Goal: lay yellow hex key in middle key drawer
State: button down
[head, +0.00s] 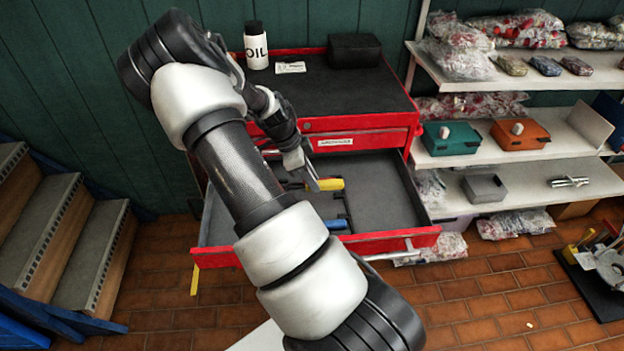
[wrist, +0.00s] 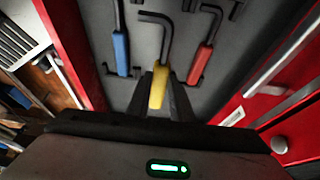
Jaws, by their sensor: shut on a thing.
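The yellow hex key (wrist: 158,88) has a yellow handle and a dark bent shaft; its handle also shows in the head view (head: 328,184). My gripper (wrist: 160,82) is shut on the yellow handle, and it shows over the open drawer in the head view (head: 312,178). The key is between a blue-handled key (wrist: 121,52) and a red-handled key (wrist: 201,64). The open drawer (head: 385,195) is red with a grey floor. I cannot tell whether the yellow key touches the floor or hangs just above it. My arm hides part of the drawer's left side.
Black holders (wrist: 197,82) sit on the drawer floor beside the keys. The red cabinet (head: 385,138) carries an oil bottle (head: 256,45) and a black box (head: 354,50) on top. Shelves (head: 540,180) stand at right, steps (head: 45,235) at left. The drawer's right part is clear.

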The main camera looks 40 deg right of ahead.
jog(key=shift+a, duration=0.1)
jog(key=shift+f+b, duration=2.8)
jog(key=shift+f, duration=0.95)
jog(key=c, duration=1.5)
grip_release()
jog(key=p+v, duration=0.1)
jog(key=v, duration=1.5)
jog(key=shift+p, duration=0.35)
jog(key=shift+w+a+r, duration=0.15)
jog(key=shift+r, duration=0.55)
